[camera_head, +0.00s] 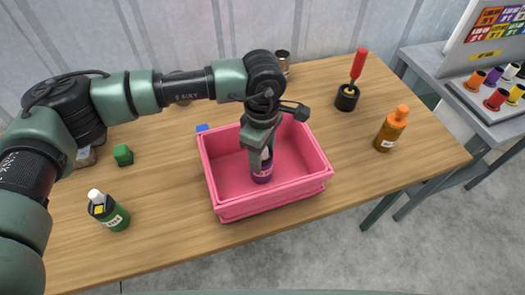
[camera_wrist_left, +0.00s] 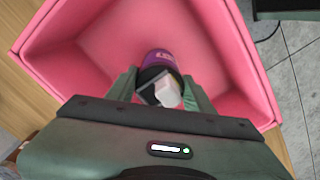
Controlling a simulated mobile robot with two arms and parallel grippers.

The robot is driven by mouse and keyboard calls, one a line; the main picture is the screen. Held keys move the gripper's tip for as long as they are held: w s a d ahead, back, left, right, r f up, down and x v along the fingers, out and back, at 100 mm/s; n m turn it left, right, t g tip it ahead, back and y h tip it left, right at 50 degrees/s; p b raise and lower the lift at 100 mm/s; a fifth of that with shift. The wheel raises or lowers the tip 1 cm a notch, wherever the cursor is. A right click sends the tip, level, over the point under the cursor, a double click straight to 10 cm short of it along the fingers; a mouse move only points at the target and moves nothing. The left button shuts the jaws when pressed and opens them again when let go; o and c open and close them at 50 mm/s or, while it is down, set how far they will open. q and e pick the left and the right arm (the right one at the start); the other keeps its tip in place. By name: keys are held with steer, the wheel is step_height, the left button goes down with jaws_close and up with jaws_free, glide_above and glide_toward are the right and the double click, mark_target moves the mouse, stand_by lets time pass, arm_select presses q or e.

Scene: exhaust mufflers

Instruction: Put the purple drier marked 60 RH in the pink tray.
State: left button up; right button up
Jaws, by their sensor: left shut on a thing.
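The purple drier (camera_head: 262,174) is inside the pink tray (camera_head: 275,205), near its middle. My left gripper (camera_head: 264,157) reaches down over the tray and is shut around the drier's upper part. In the left wrist view the drier (camera_wrist_left: 163,58) shows its purple body, a black band and a pale cap between the two fingers (camera_wrist_left: 160,88). The pink tray walls (camera_wrist_left: 85,35) surround it there. The marking on the drier is too small to read. I cannot tell whether its base touches the tray floor. My right gripper is not in view.
A green bottle with a white cap (camera_head: 110,212) and a green block (camera_head: 123,155) are left of the tray. A blue block (camera_head: 202,128) is behind it. An orange bottle (camera_head: 391,129) and a red-handled tool in a black holder (camera_head: 347,97) are right.

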arm_select(q)
steer(key=shift+f, duration=0.1)
steer(key=o, duration=1.5)
steer(key=shift+r, duration=0.3)
step_height(320, 180, up, 10)
steer(key=b, duration=0.3)
steer(key=shift+r, duration=0.85)
